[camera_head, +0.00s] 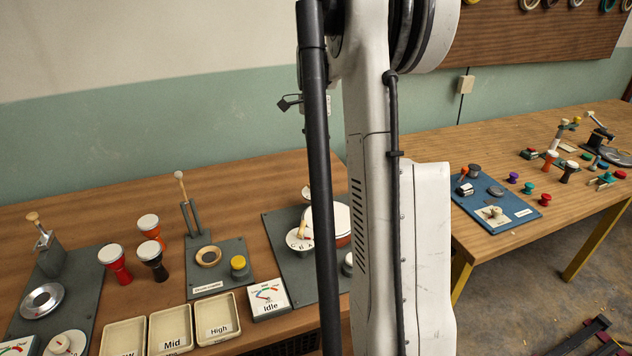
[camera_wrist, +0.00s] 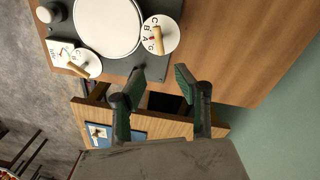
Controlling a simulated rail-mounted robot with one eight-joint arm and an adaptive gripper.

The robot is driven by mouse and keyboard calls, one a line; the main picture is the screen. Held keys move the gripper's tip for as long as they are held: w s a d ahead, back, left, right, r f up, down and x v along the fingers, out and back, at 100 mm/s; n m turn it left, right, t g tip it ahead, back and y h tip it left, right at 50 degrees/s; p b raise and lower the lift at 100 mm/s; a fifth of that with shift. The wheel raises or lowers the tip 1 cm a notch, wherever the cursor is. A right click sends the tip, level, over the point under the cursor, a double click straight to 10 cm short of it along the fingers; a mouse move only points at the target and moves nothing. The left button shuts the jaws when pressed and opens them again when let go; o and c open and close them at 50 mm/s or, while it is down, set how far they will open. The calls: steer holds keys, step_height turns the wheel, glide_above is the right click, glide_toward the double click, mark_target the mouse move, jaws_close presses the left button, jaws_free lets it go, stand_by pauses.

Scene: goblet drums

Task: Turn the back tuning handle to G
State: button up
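The back tuning handle (camera_wrist: 157,40) is a wooden bar on a white round dial (camera_wrist: 171,30) lettered C, B, A, G. Its dial sits beside the large white drum head (camera_wrist: 108,25), on the wall side. A second wooden handle (camera_wrist: 78,70) on another white dial is on the left in the wrist view. My gripper (camera_wrist: 160,74) is open and empty, its two dark green fingers apart and below the back dial in the picture. I cannot tell its height above the dial. In the head view my arm hides the gripper and part of the drum (camera_head: 330,221).
A gauge box reading Idle (camera_head: 268,298) stands in front of the drum's board. Small goblet drums (camera_head: 117,263) and labelled trays (camera_head: 170,330) are on the left. A second table with a blue board (camera_head: 497,208) is on the right. The table's right edge is near the drum.

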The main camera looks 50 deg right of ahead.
mark_target(318, 180)
steer(key=f, duration=1.3)
steer(key=shift+s+a+b, duration=0.1)
steer(key=shift+s+b, duration=0.3)
jaws_close()
